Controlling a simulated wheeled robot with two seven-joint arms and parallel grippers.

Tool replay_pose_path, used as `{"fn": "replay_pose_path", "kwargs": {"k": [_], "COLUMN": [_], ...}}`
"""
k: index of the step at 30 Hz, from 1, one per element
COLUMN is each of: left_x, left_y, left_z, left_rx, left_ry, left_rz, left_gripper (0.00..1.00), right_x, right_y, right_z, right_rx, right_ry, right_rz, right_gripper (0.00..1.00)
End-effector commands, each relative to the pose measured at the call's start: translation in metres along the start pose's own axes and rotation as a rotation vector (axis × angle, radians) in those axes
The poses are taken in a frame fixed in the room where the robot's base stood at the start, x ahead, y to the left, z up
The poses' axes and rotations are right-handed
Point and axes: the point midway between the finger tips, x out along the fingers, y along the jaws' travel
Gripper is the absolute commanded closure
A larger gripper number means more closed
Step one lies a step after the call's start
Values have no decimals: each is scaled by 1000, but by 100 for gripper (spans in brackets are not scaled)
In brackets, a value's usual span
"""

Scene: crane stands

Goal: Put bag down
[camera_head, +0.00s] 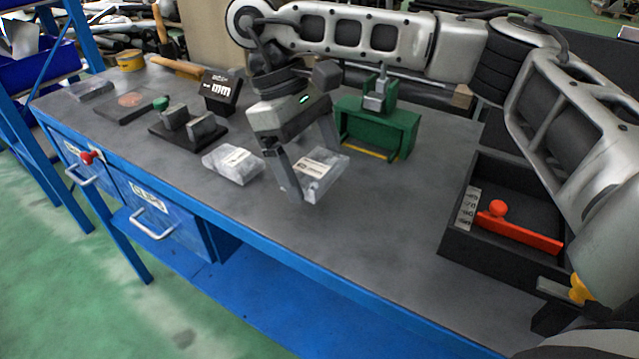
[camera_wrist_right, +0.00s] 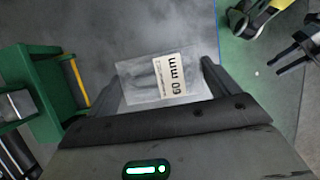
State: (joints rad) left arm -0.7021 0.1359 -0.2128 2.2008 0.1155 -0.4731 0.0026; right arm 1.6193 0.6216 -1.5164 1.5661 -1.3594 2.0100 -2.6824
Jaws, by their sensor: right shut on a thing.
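A clear plastic bag with a white label (camera_head: 325,178) is between the fingers of my right gripper (camera_head: 312,170), which points down over the workbench (camera_head: 370,235). The bag is at or just above the bench top; I cannot tell whether it touches. In the right wrist view the label on the bag (camera_wrist_right: 170,78) reads "60 mm", and the right fingers are on either side of it. A second labelled bag (camera_head: 233,163) lies on the bench to the left. A dark two-pronged part that looks like my left gripper (camera_wrist_right: 290,55) shows beyond the bench edge in the wrist view.
A green stand (camera_head: 377,125) is behind and right of the right gripper. A black tray (camera_head: 452,235) with a red-handled part (camera_head: 520,235) is at right. A dark block fixture (camera_head: 188,130) and a black "mm" sign (camera_head: 220,90) stand at left. Bare bench lies in front.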

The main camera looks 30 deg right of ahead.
Motion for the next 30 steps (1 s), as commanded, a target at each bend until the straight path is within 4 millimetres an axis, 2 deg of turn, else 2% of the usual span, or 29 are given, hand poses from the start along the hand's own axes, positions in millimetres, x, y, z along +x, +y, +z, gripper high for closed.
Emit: {"fn": "replay_pose_path", "kwargs": {"k": [5,9,22,23,24,30], "left_x": [2,4,4,4,4,4], "left_y": [-1,-2,-1,-1,-1,-1], "left_z": [4,7,3,2,2,2], "left_rx": [1,4,6,7,7,7], "left_ry": [-1,4,18,19,18,18], "left_rz": [-2,-3,-1,-1,-1,-1], "left_gripper": [64,64,64,64,64,64], "right_x": [19,37,43,44,43,42], "right_y": [9,8,8,8,8,8], "right_z": [0,-9,-12,-12,-12,-11], "right_rx": [2,-1,1,1,1,1], "right_ry": [-2,-2,1,0,0,0], "right_rz": [-2,-1,0,0,0,0], "right_gripper": [41,41,41,10,0,0]}}
